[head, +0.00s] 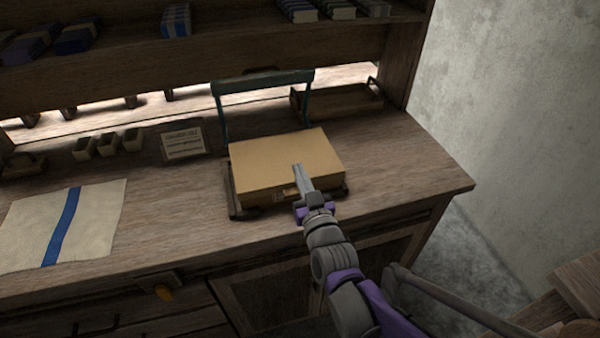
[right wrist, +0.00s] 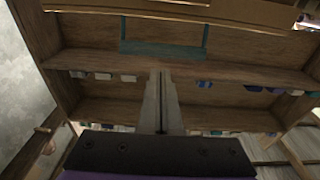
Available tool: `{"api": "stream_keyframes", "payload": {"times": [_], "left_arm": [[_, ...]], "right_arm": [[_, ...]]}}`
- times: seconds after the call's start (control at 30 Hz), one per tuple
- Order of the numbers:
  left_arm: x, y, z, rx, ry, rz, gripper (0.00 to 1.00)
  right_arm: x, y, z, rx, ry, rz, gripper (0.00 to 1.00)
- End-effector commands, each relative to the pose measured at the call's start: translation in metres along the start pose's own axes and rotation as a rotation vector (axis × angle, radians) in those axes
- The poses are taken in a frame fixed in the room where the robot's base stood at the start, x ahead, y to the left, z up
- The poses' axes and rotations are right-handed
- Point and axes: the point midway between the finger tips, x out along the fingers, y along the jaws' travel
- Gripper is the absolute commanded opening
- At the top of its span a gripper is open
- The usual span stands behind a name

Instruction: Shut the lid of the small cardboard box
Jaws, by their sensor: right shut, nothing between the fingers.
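The small cardboard box (head: 285,163) sits on a dark tray on the wooden bench in the head view. Its lid lies flat across the top, and the box looks closed. A small tab shows at its front edge. My right gripper (head: 298,170) is over the front part of the lid, its fingers together with nothing between them. I cannot tell whether the fingertips touch the lid. The right wrist view shows the shut fingers (right wrist: 161,80) pointing toward shelves. My left gripper is not in view.
A dark green frame (head: 222,105) stands behind the box. A wooden tray (head: 340,100) is at the back right. A small sign card (head: 183,143), small bins (head: 108,143) and a cloth with a blue stripe (head: 95,225) lie to the left. The bench right of the box is clear.

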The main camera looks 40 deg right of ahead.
Motion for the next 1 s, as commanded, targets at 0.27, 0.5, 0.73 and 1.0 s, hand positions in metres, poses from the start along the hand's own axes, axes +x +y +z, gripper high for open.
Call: {"api": "stream_keyframes", "payload": {"times": [0.27,0.5,0.73,1.0], "left_arm": [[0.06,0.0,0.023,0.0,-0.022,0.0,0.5],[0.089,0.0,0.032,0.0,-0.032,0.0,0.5],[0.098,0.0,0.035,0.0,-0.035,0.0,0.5],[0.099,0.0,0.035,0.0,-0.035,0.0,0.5]], "right_arm": [[-0.01,-0.001,0.053,-0.002,0.175,-0.001,0.0],[-0.015,-0.001,0.076,0.0,0.225,0.0,0.0],[-0.015,-0.001,0.086,0.0,0.222,0.0,0.0],[-0.015,-0.001,0.087,0.001,0.218,-0.001,0.0]]}}
